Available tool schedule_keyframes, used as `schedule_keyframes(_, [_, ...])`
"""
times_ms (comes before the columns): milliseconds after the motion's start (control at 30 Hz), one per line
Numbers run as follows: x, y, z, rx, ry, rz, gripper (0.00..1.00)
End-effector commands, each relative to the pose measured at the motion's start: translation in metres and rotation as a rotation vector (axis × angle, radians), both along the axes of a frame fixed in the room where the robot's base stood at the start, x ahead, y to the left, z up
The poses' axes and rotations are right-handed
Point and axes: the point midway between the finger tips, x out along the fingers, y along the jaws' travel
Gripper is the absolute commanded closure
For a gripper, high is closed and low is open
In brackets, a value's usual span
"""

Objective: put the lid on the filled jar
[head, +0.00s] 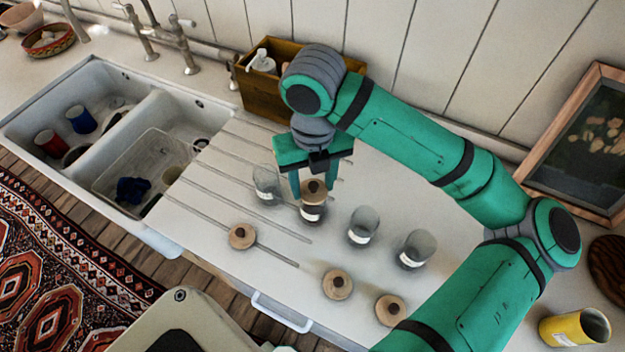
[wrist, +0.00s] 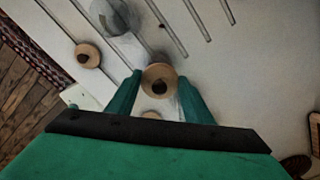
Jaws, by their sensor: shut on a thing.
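My gripper (head: 313,187) points down over the counter, its fingers shut on a round wooden lid (head: 314,190) with a dark knob. The lid is at the mouth of the filled jar (head: 312,211), which has dark contents and a pale label. It looks level and lined up with the jar; I cannot tell whether it is fully seated. In the wrist view the held lid (wrist: 160,82) is between the fingertips (wrist: 159,90) and hides the jar below.
Empty glass jars (head: 267,184), (head: 363,226) and (head: 417,249) stand close on either side. Loose lids (head: 242,237), (head: 337,285) and (head: 390,309) lie nearer the front edge. A wooden caddy (head: 262,90) is behind, the sink (head: 150,110) left, a yellow can (head: 574,327) right.

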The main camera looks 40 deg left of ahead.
Motion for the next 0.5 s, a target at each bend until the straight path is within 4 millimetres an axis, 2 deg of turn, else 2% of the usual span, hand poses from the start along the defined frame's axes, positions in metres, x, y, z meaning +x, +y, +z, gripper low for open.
schedule_keyframes(500, [-0.0001, -0.0001, -0.0093, 0.0, 0.001, 0.0, 0.75])
